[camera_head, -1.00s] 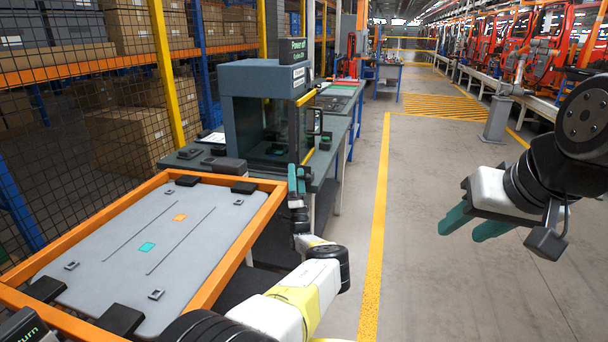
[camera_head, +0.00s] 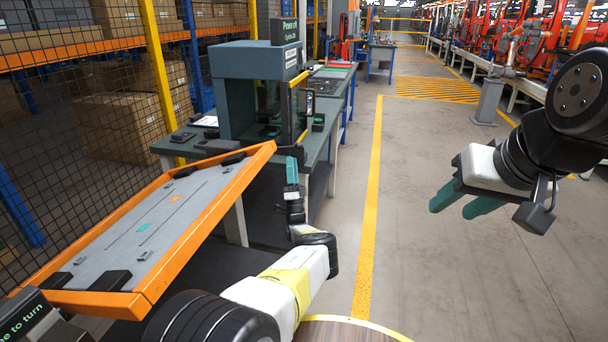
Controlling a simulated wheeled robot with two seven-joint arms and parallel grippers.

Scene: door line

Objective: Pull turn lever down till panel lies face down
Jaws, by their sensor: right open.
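The grey panel (camera_head: 147,222) sits in an orange frame (camera_head: 212,218) at left, face still visible. It is tilted, with the right long rail seeming higher and its outer side showing. Black clamps hold its edges. My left gripper (camera_head: 291,172) is just right of the frame's far right corner, its teal fingers upright and seen nearly edge-on. I cannot tell if they are shut or touch anything. I cannot make out the turn lever. My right gripper (camera_head: 462,203) is open and empty over the floor at right, well away from the panel.
A grey-green bench (camera_head: 320,150) with a dark cabinet machine (camera_head: 240,95) stands behind the frame. A mesh fence (camera_head: 60,130) runs along the left. A sign (camera_head: 25,318) is cut off at lower left. The aisle floor (camera_head: 430,130) right of the yellow line is clear.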

